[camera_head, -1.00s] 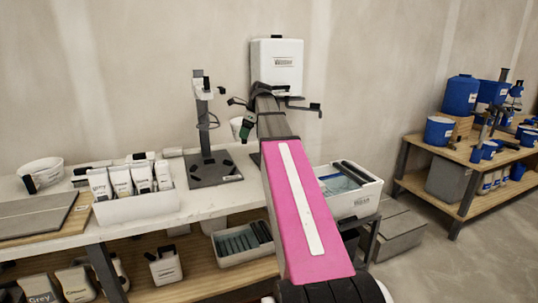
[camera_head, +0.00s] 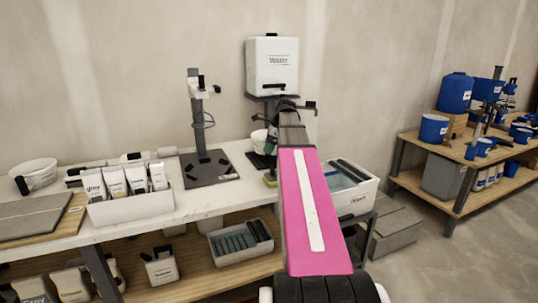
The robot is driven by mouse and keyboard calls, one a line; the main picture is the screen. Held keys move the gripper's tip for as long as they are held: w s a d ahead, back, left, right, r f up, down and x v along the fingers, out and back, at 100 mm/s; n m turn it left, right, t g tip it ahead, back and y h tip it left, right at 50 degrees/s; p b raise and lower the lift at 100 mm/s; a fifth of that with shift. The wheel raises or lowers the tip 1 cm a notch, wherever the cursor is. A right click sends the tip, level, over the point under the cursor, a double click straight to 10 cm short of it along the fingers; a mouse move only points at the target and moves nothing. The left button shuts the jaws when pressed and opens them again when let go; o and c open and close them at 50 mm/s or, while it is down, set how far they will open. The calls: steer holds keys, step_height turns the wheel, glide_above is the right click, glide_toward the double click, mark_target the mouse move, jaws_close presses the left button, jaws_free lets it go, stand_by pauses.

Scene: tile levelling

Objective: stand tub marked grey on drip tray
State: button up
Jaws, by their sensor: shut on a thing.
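A white tub (camera_head: 258,139) shows beside the far end of my arm, above the back of the white bench; no marking on it is readable. My gripper (camera_head: 271,141) is mostly hidden behind my pink arm, with a dark green part showing against the tub's right side. It is shut on the tub. A small dark and yellowish item (camera_head: 270,180) lies on the bench below the gripper, partly covered by my arm. I cannot tell whether it is the drip tray.
A white water tank (camera_head: 271,65) stands on a dark support at the wall. A dark stand (camera_head: 208,168) with a post is left of my gripper. A bin of pouches (camera_head: 131,210) stands farther left, and a white crate (camera_head: 358,198) is right of my arm.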

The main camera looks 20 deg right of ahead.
steer(key=shift+f, duration=1.85)
steer(key=o, duration=1.5)
steer(key=shift+r, duration=0.1)
steer(key=v, duration=1.1)
steer(key=shift+d+r, duration=0.1)
steer(key=shift+r, duration=0.3)
steer(key=shift+s, duration=0.1)
